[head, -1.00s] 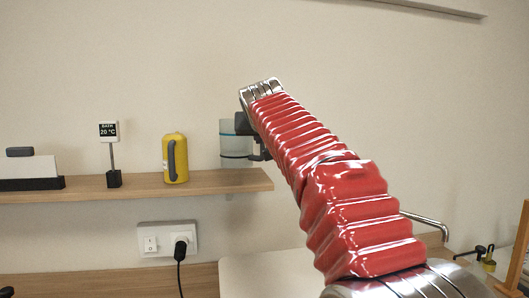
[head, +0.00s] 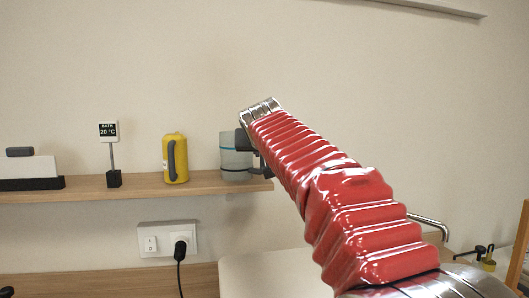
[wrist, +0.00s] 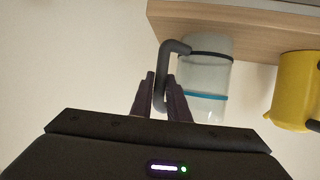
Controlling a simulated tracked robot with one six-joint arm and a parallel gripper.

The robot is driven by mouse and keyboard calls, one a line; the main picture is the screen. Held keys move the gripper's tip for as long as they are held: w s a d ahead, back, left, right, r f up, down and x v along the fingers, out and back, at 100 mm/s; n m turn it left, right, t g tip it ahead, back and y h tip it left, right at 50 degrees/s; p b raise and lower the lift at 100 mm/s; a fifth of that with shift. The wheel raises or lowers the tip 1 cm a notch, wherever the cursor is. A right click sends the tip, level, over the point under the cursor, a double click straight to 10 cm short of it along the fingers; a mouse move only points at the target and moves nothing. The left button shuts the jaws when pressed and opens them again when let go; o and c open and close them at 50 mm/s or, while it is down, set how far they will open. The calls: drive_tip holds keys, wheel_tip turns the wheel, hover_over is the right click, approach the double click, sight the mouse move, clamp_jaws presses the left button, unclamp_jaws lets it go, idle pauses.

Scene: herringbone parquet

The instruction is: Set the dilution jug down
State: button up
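The dilution jug (head: 236,160) is a clear, pale vessel with a blue ring and a dark ring. It is upright at the right end of the wooden shelf (head: 130,189), its base level with the shelf top; I cannot tell whether it touches. In the wrist view the jug (wrist: 207,78) appears upside down, with its grey handle (wrist: 160,88) between my fingers. My gripper (wrist: 161,82) is shut on this handle, beside the jug. In the head view my arm partly hides the gripper and the jug's right side.
A yellow jug (head: 175,158) stands on the shelf to the left, with a small gap between. Farther left are a "BATH 20 °C" sign (head: 108,131) and a white block on a black base (head: 28,169). A socket with a plug (head: 168,239) is below the shelf.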

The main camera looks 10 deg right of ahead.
drive_tip(key=o, duration=0.4)
drive_tip(key=v, duration=1.2)
drive_tip(key=shift+r, duration=0.15)
idle(0.5)
